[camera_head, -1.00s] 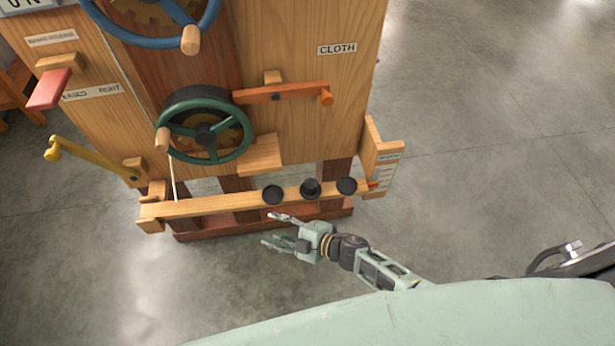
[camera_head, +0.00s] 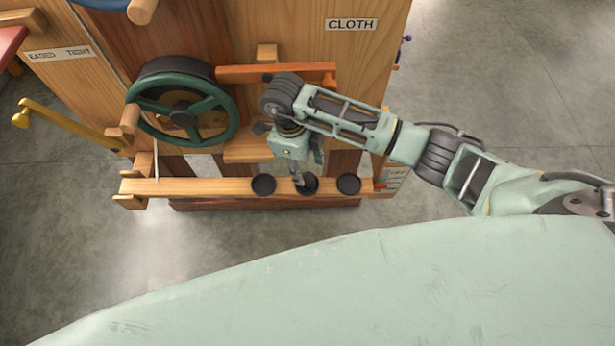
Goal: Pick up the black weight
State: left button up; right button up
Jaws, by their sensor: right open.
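The black weight (camera_head: 311,186) sits on the wooden beam (camera_head: 205,187), in the middle of a row of three black round shapes. My right gripper (camera_head: 299,182) points down over it from above. Its fingers are open, and its fingertips are at the weight's top and left side, hiding part of it. I cannot tell whether they touch it. My left gripper is out of view.
Black discs lie on the beam to the left (camera_head: 263,185) and right (camera_head: 348,184) of the weight. A green handwheel (camera_head: 182,112), an orange lever (camera_head: 270,73) and a yellow lever (camera_head: 62,122) stand out from the wooden machine.

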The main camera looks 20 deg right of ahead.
aim_at(306, 179)
jog(key=shift+s+d+f+p, duration=0.1)
jog(key=shift+d+f+p, duration=0.1)
jog(key=shift+f, duration=1.35)
jog(key=shift+s+d+f+p, duration=0.1)
jog(key=shift+f+p, duration=0.05)
jog(key=shift+f, duration=1.4)
jog(key=shift+c, duration=0.4)
grip_shut()
